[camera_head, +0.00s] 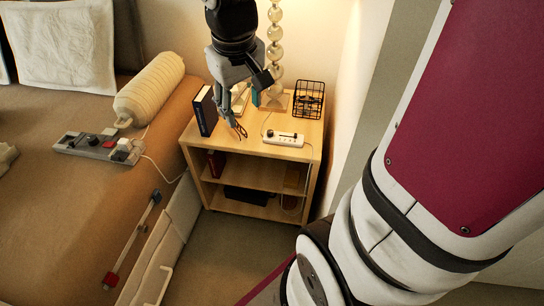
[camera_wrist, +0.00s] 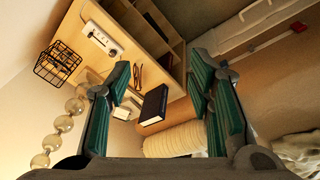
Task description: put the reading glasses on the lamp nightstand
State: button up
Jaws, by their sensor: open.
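The reading glasses (camera_head: 240,131), thin and dark, lie on the wooden lamp nightstand (camera_head: 312,127) near its front edge. In the wrist view the glasses (camera_wrist: 138,76) show on the light top, close to the left finger in the picture. My gripper (camera_head: 238,100) is above the nightstand's front left part, pointing down. In the wrist view my gripper (camera_wrist: 160,85) has its green-padded fingers wide apart with nothing held between them. The lamp's stem of stacked glass balls (camera_head: 275,34) rises from a square base at the back of the nightstand.
A dark blue book (camera_head: 205,111) stands at the nightstand's left edge. A black wire basket (camera_head: 308,98) and a white switch box (camera_head: 283,138) are on the right. The bed (camera_head: 60,200), with a bolster (camera_head: 150,88) and a grey control panel (camera_head: 98,146), is to the left.

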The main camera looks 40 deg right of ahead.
jog(key=s+a+r, duration=0.2)
jog(key=s+a, duration=0.2)
jog(key=s, duration=0.6)
jog(key=s+a+r+g+y, duration=0.1)
jog(key=s+a, duration=0.2)
jog(key=s, duration=0.7)
jog(key=shift+s+a+r+y, duration=0.25)
jog(key=shift+a+r+y, duration=0.05)
jog(key=shift+a+r, duration=0.1)
notch_tip(320, 180, up, 17)
jog(key=t+p, duration=0.3)
jog(key=p, duration=1.2)
jog(key=shift+n, duration=0.3)
